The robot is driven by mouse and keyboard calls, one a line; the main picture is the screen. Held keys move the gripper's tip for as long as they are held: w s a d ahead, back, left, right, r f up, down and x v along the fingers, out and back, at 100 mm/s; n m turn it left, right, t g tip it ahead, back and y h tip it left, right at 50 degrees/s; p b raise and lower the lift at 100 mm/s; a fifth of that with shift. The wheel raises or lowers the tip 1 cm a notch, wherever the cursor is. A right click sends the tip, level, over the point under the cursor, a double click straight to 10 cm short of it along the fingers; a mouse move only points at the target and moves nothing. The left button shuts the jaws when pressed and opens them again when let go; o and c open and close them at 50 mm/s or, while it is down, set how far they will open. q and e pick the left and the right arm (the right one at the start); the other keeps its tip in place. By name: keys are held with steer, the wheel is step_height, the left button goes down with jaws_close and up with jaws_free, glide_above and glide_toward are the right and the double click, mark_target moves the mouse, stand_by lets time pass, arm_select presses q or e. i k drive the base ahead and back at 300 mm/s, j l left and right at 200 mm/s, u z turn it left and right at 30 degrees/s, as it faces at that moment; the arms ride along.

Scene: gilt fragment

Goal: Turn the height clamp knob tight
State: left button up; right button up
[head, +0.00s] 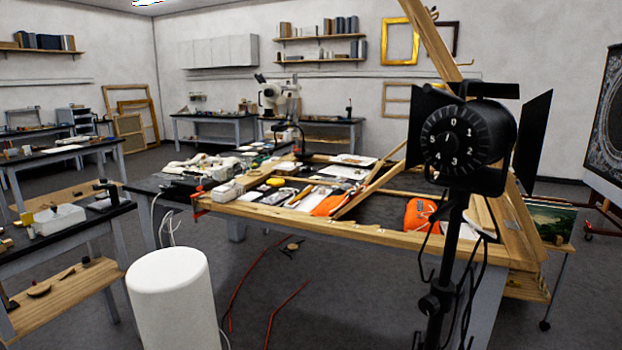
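A black studio lamp (478,140) with a numbered dial (455,143) and side flaps stands at the right, close to me. Its black stand pole (452,240) runs down to the bottom edge of the head view. A dark clamp with a knob (430,303) sits low on the pole, its knob toward the left. I cannot tell whether the knob is tight or loose. A cable hangs beside the pole. Neither of my grippers shows in the head view.
A cluttered worktable (380,235) with a wooden easel frame stands just behind the lamp. A white cylinder (170,300) stands at the front left. Red cables (285,310) lie on the grey floor. The floor between cylinder and lamp is otherwise mostly clear.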

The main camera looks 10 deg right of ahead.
mark_target(429, 305)
steer(key=i+l+z, duration=0.1)
steer(key=z, duration=0.95)
